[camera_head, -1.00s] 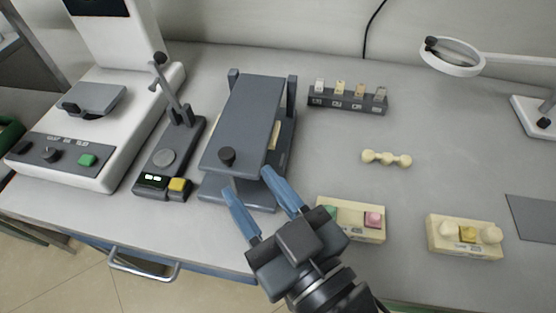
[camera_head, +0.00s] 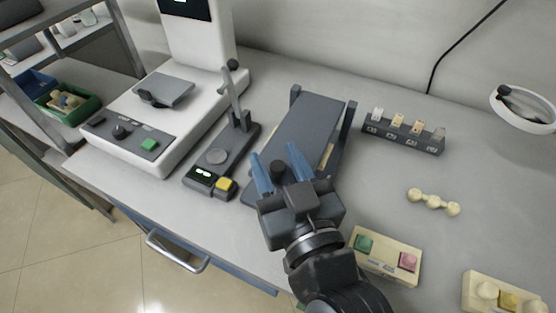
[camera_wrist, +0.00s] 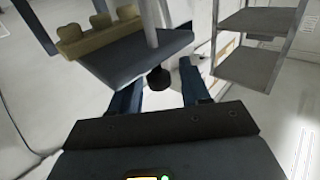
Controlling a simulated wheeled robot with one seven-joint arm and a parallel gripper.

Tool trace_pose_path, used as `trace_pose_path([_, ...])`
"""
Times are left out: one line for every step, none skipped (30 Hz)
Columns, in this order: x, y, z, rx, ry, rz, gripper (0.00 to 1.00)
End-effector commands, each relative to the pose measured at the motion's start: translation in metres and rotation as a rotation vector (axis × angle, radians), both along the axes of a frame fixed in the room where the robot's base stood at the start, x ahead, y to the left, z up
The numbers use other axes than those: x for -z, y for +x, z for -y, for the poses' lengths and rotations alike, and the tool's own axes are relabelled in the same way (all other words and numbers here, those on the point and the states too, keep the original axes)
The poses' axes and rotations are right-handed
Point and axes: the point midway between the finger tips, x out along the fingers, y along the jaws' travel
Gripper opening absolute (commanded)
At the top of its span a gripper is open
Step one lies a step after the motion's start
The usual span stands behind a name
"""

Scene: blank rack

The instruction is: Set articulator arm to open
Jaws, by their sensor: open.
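The articulator (camera_head: 308,130) is a dark grey device on the bench. Its flat upper arm lies lowered over the base between two rear posts, with a cream piece partly visible beneath. A round black knob (camera_head: 278,167) is near the arm's front end. My gripper (camera_head: 275,158) is open at that front end, its two blue fingers on either side of the knob. In the wrist view the knob (camera_wrist: 158,79) shows between the spread fingers; contact cannot be told. My gripper hides part of the articulator's front.
A gauge stand (camera_head: 218,158) is close on the left, beside a white machine (camera_head: 150,120). A small sample rack (camera_head: 402,132) stands at the right rear. A cream three-lobed piece (camera_head: 433,202) and a button block (camera_head: 385,257) lie right. Bare bench lies between them.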

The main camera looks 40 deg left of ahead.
Motion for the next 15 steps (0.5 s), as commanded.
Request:
trace_pose_path([0.0000, 0.0000, 0.0001, 0.000, 0.000, 0.000, 0.47])
trace_pose_path([0.0000, 0.0000, 0.0002, 0.000, 0.000, 0.000, 0.44])
trace_pose_path([-0.0001, 0.0000, 0.0002, 0.000, 0.000, 0.000, 0.40])
trace_pose_path([-0.0001, 0.0000, 0.0002, 0.000, 0.000, 0.000, 0.37])
trace_pose_path([-0.0001, -0.0001, 0.0003, 0.000, 0.000, 0.000, 0.34])
trace_pose_path([-0.0001, -0.0001, 0.0003, 0.000, 0.000, 0.000, 0.30])
trace_pose_path([-0.0001, 0.0000, 0.0004, 0.000, 0.000, 0.000, 0.27])
trace_pose_path([-0.0001, 0.0000, 0.0004, 0.000, 0.000, 0.000, 0.24])
trace_pose_path([-0.0001, 0.0000, 0.0004, 0.000, 0.000, 0.000, 0.21])
trace_pose_path([-0.0002, 0.0000, 0.0004, 0.000, 0.000, 0.000, 0.18])
trace_pose_path([-0.0002, 0.0000, 0.0004, 0.000, 0.000, 0.000, 0.15])
trace_pose_path([-0.0002, 0.0000, 0.0004, 0.000, 0.000, 0.000, 0.11])
trace_pose_path([-0.0002, 0.0000, 0.0004, 0.000, 0.000, 0.000, 0.08])
trace_pose_path([-0.0002, 0.0000, 0.0004, 0.000, 0.000, 0.000, 0.05])
trace_pose_path([-0.0002, 0.0000, 0.0004, 0.000, 0.000, 0.000, 0.02])
